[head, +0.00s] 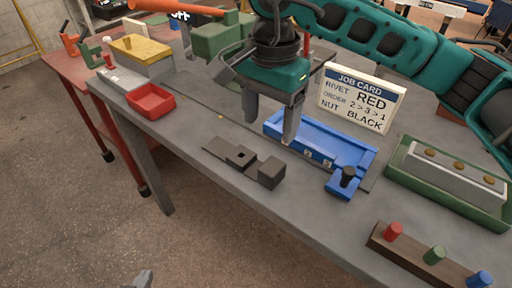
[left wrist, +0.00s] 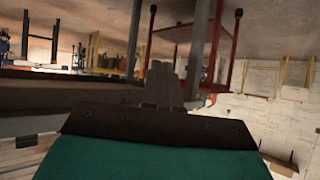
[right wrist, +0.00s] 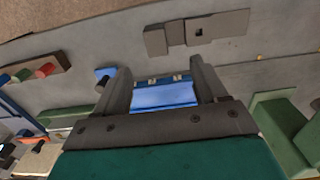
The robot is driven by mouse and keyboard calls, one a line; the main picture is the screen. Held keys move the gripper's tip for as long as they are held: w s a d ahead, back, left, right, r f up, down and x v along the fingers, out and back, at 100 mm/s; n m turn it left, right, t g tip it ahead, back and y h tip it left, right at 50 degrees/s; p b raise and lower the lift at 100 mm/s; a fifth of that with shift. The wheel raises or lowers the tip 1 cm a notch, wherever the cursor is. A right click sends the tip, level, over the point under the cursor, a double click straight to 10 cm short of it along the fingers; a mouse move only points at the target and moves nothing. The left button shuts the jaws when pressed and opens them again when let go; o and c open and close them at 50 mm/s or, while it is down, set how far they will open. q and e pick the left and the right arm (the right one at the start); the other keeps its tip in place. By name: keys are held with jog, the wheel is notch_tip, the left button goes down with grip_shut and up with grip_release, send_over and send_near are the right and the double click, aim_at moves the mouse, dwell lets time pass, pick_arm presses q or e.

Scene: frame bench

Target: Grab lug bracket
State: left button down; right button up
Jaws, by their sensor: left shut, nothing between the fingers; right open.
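The dark grey lug bracket (head: 241,157) lies on the bench near its front edge, a flat plate with raised blocks, one having a square hole. It also shows at the top of the right wrist view (right wrist: 197,31). My right gripper (head: 270,124) is open and empty, pointing down above the blue fixture (head: 340,150), behind the bracket. In the right wrist view the blue fixture shows between its fingers (right wrist: 159,72). My left gripper (head: 143,279) is at the bottom edge of the head view, away from the bench top. Its fingers are together and empty in the left wrist view (left wrist: 162,72).
A job card (head: 360,98) stands behind the blue fixture. A green tray (head: 450,195) and a dark rack with coloured pegs (head: 410,255) are at the right. A red bin (head: 150,102) and a yellow-topped box (head: 140,50) are at the left.

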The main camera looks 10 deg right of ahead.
aim_at(272, 166)
notch_tip(272, 166, down, 7)
jog(key=shift+s+f, duration=0.1)
jog(key=shift+s, duration=0.05)
jog(key=shift+d+f+p, duration=0.2)
jog(key=shift+f, duration=1.2)
jog(key=shift+d+f+p, duration=0.15)
jog(key=shift+d+f, duration=0.05)
jog(key=shift+f, duration=1.15)
jog(key=shift+r, duration=0.1)
grip_shut()
